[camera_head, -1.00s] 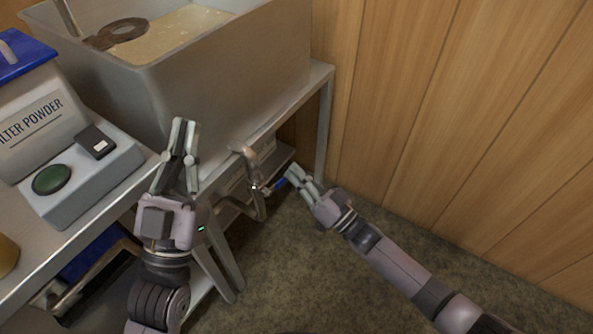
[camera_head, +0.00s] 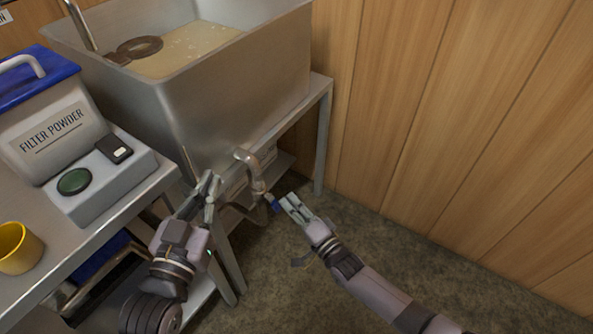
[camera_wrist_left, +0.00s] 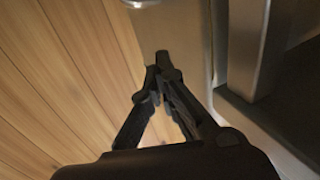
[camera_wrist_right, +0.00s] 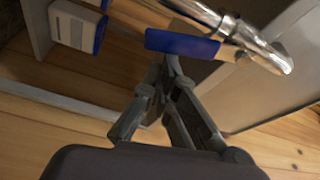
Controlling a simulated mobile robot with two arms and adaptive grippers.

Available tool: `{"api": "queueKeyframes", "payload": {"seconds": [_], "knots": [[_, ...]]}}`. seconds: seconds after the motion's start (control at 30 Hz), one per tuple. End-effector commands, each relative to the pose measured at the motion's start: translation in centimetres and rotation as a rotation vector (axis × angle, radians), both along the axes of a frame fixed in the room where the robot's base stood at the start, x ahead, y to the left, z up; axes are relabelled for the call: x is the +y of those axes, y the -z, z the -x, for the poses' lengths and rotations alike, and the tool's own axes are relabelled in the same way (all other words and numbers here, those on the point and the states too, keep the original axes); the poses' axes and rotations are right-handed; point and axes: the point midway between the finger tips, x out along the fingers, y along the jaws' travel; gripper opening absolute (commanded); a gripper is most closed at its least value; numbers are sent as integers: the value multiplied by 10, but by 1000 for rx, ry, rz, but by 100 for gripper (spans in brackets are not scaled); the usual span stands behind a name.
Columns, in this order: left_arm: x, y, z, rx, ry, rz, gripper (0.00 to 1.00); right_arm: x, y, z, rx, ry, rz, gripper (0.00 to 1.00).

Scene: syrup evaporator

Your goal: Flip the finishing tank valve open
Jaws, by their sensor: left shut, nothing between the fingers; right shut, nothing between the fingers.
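The steel finishing tank (camera_head: 235,95) stands on a metal stand and holds pale liquid. A curved metal outlet pipe with the valve (camera_head: 257,172) comes out low on its front. The valve's blue handle (camera_head: 273,202) points down and right in the head view. In the right wrist view the blue handle (camera_wrist_right: 182,43) lies just beyond the fingertips. My right gripper (camera_head: 287,202) is shut and empty, its tips at or very near the handle; contact is unclear. My left gripper (camera_head: 212,181) is shut and empty, left of the pipe, by the tank stand.
A metal table at left bears a filter powder box (camera_head: 55,125), a grey unit with a green button (camera_head: 74,181) and a yellow cup (camera_head: 18,247). A wood-panelled wall (camera_head: 430,110) closes the right side. Floor (camera_head: 290,270) is clear below the valve.

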Motion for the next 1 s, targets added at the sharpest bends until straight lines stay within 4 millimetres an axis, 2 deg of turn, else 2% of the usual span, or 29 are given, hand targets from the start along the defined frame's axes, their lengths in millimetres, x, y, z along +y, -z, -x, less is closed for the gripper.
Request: {"api": "queueKeyframes", "payload": {"seconds": [0.2, 0.43, 0.63, 1.0], "knots": [[6, 28, 4, 155, -11, -40, 0, 7, 5, 9, 120, -2, -87, 0], [9, 47, 9, 251, -17, -64, 0, 11, 8, 14, 194, -1, -143, 0], [11, 53, 11, 285, -19, -72, 0, 12, 10, 16, 223, -1, -162, 0], [11, 54, 12, 290, -19, -73, 0, 12, 10, 16, 227, -1, -165, 0]]}}
